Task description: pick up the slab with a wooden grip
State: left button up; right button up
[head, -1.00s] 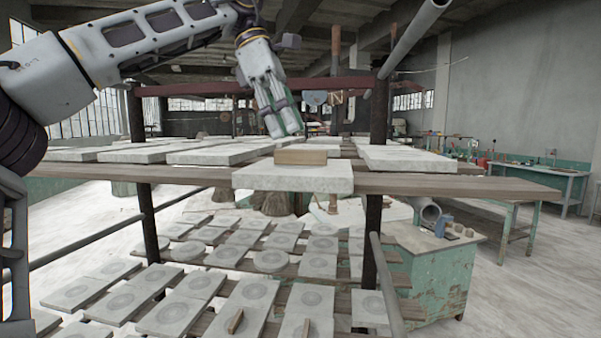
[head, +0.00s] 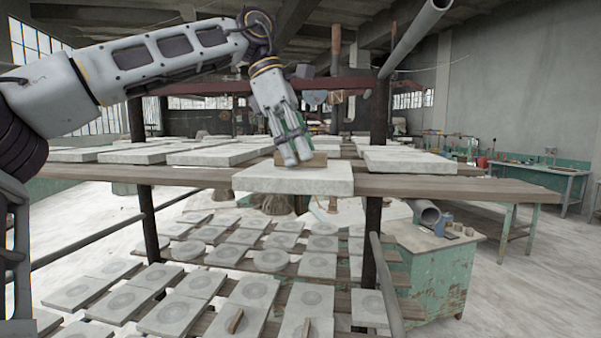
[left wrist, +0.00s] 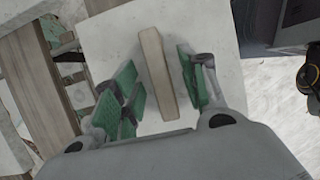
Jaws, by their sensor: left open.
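The slab with a wooden grip (head: 293,181) is a pale square block lying on the upper rack boards, its front edge jutting past the plank. Its wooden grip (head: 318,159) is a light brown bar standing on top. In the left wrist view the bar (left wrist: 157,75) runs across the slab (left wrist: 105,55). My left gripper (head: 297,161) is pointed down over the slab and partly hides the bar. In the left wrist view its green-padded fingers (left wrist: 160,92) are open, on either side of the bar, with gaps between pads and bar. My right gripper is out of view.
Other pale slabs (head: 407,160) lie left, right and behind on the same boards (head: 455,186). Dark rack posts (head: 379,110) stand near. A lower rack holds many slabs with round marks (head: 271,261). A green cabinet (head: 440,275) stands at right.

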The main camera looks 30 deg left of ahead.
pick_arm(q)
jog(key=shift+f, duration=0.15)
jog(key=shift+c, duration=0.4)
dwell(0.4)
grip_shut()
